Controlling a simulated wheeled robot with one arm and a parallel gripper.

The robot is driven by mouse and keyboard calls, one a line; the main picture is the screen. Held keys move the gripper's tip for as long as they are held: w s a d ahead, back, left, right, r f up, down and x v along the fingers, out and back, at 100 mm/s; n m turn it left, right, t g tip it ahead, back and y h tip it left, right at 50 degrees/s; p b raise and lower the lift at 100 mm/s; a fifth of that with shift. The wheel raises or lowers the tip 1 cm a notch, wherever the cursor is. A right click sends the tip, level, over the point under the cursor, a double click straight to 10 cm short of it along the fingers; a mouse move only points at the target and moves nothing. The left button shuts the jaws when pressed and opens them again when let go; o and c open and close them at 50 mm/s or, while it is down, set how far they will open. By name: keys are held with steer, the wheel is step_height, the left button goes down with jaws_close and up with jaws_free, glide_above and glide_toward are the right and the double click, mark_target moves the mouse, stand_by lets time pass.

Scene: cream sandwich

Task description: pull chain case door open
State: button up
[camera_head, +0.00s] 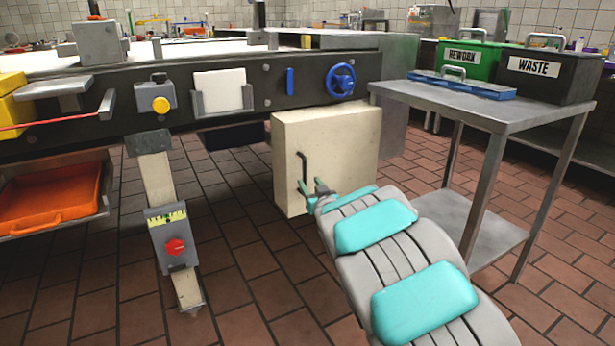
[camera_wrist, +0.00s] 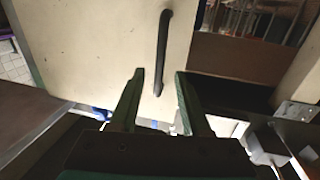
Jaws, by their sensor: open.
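The chain case door is the cream front panel (camera_head: 322,162) of a box under the machine's dark side rail, and it looks shut. A dark bar handle (camera_head: 302,168) stands upright near its left edge. My gripper (camera_head: 312,184) is at the handle's lower end, in front of the panel. In the wrist view the cream door (camera_wrist: 100,45) fills the upper left. The handle (camera_wrist: 162,50) comes down between the two fingertips of my open gripper (camera_wrist: 160,75). Its lower end shows between the fingers, which have gaps on both sides. I cannot tell the depth between fingers and handle.
A steel table (camera_head: 490,112) stands close on the right, with a green REWORK bin (camera_head: 470,62), a black WASTE bin (camera_head: 545,75) and a blue tray (camera_head: 460,85). A machine leg (camera_head: 158,180) with a red knob and an orange tray (camera_head: 50,197) are left. Tiled floor lies between.

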mark_target(305, 176)
steer(key=shift+x, duration=2.9)
steer(key=shift+r, duration=0.1)
steer(key=shift+c, duration=0.3)
jaws_close()
